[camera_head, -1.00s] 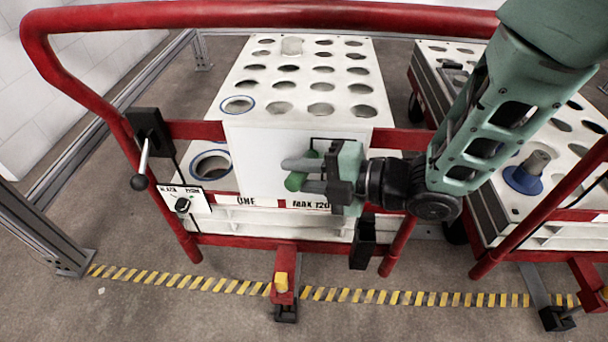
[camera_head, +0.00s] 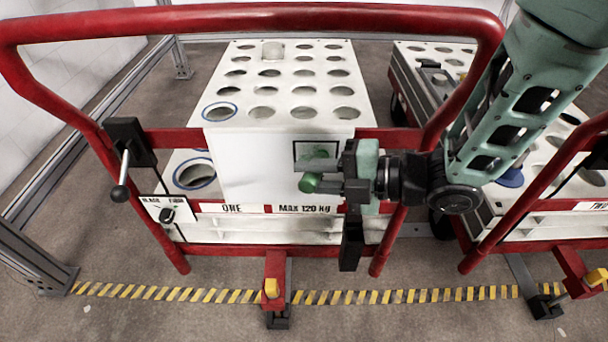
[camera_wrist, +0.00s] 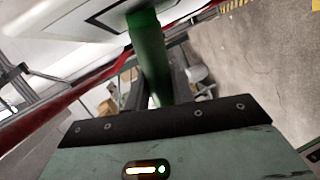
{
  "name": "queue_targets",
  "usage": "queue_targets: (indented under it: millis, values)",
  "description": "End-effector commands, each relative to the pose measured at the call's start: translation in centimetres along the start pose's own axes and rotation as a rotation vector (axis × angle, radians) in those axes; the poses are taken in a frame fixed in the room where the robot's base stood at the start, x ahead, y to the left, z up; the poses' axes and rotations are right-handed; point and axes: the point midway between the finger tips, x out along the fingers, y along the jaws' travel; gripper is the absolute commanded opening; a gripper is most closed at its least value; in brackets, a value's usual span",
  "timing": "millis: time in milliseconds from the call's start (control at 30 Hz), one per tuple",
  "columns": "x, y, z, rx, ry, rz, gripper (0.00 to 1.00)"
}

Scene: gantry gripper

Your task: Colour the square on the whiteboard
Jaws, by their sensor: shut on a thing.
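The whiteboard (camera_head: 250,180) is a white panel on the front of the cart marked ONE. It carries a black-outlined square (camera_head: 296,158) with a dark green patch inside; my gripper's edge covers part of its right side. My gripper (camera_head: 328,186) is shut on a green marker (camera_head: 310,183), just below the square. In the wrist view the green marker (camera_wrist: 150,60) stands between the fingers, its far end toward the whiteboard (camera_wrist: 50,15). Part of the black outline shows at the top. I cannot tell whether the tip touches the board.
A red handle rail (camera_head: 250,14) arches over the cart. A black lever (camera_head: 122,180) and a switch plate (camera_head: 168,212) are at the left. A second cart (camera_head: 425,75) stands at the right. Yellow-black floor tape (camera_head: 200,295) runs in front.

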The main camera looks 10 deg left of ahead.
Motion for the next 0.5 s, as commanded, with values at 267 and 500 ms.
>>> queue_targets:
  millis: [267,500]
  values:
    - [-2.1,-0.4,0.8,0.000,-0.002,0.000,0.01]
    - [-2.1,-0.4,0.5,0.000,0.000,0.001,0.01]
